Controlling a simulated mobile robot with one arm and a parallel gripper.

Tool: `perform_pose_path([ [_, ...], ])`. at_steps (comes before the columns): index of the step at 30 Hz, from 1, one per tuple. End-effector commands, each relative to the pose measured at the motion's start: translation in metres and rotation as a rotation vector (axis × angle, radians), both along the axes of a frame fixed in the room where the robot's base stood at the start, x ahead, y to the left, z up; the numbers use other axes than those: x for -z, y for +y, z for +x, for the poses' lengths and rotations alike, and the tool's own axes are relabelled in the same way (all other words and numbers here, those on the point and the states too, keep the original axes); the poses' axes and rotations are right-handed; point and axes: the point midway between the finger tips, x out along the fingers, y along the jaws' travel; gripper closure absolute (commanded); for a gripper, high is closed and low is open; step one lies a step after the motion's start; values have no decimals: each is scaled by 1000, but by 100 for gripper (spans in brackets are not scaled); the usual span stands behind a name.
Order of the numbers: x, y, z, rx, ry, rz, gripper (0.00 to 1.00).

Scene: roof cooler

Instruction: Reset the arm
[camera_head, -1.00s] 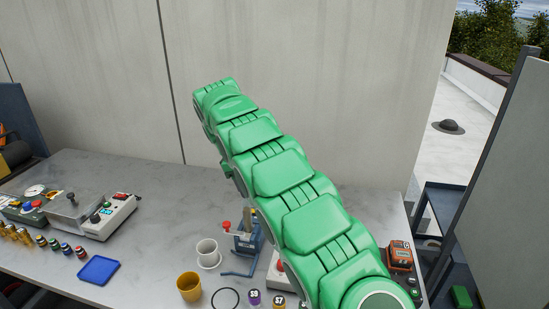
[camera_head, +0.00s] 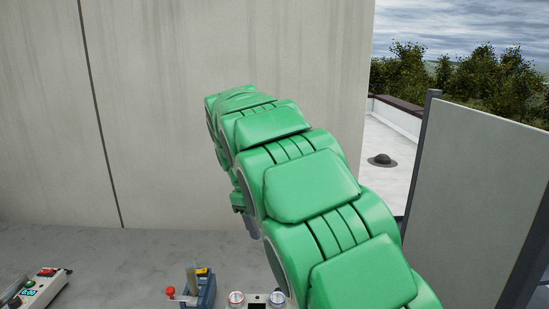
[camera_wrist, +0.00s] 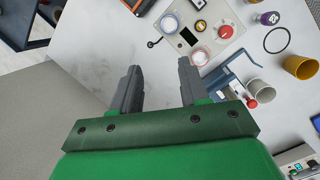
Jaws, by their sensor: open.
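My green arm reaches up and forward over the grey worktop (camera_head: 110,265) in the head view. My gripper (camera_wrist: 158,82) shows in the wrist view, with its two dark fingers spread apart and nothing between them. Bare worktop lies beneath the fingers. In the head view the fingers are mostly hidden behind the arm.
A grey panel (camera_head: 465,200) stands at the right in the head view.

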Motion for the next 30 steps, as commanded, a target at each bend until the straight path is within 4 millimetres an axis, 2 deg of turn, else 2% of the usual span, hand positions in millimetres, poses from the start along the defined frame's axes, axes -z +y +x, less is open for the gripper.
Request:
perform_pose_path([
  [3,-11,-27,-17,87,-14,16,55],
  [8,-22,-58,-40,198,-35,37,55],
  [15,-33,-98,-82,360,-59,72,55],
  [23,-39,-133,-130,530,-85,115,55],
  [30,-37,-156,-181,680,-98,156,55],
])
